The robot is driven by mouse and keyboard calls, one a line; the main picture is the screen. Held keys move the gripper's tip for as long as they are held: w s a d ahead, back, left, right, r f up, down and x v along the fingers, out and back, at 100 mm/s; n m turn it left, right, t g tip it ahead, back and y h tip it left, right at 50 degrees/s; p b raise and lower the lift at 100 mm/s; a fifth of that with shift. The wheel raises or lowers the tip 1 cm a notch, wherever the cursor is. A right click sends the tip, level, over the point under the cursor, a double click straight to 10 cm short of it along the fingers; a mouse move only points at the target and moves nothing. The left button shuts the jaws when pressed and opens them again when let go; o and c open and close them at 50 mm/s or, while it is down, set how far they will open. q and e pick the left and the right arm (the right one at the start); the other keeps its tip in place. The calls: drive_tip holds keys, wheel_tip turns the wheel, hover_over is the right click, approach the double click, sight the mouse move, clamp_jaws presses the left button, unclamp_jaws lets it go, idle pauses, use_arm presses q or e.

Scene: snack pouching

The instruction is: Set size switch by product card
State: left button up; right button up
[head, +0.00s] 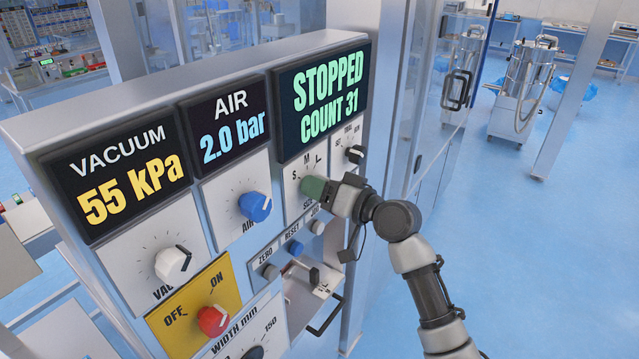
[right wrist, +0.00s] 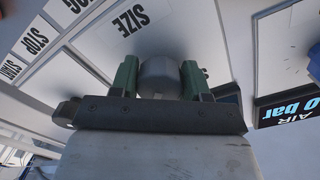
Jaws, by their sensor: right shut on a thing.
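The size switch plate (head: 291,171), marked S, M and L, sits under the screen reading STOPPED COUNT 31 (head: 320,98). My right gripper (head: 312,187) is at this plate, and its green fingers hide the switch knob in the head view. In the right wrist view the grey knob (right wrist: 160,78) lies between the two green fingers, beside the label SIZE (right wrist: 131,20). The gripper is shut on it. Which letter the knob points at is hidden. I cannot make out a product card. My left gripper is not in view.
Lower left are the vacuum knob (head: 172,264) and red OFF/ON knob (head: 212,321). A glass door with a handle (head: 456,90) stands right; open floor lies beyond.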

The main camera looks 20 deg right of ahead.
idle(0.3)
drive_tip(key=o, duration=0.9)
drive_tip(key=shift+o, duration=0.2)
drive_tip(key=b+v, duration=0.4)
drive_tip(key=v, duration=0.7)
drive_tip(key=shift+w, duration=0.1)
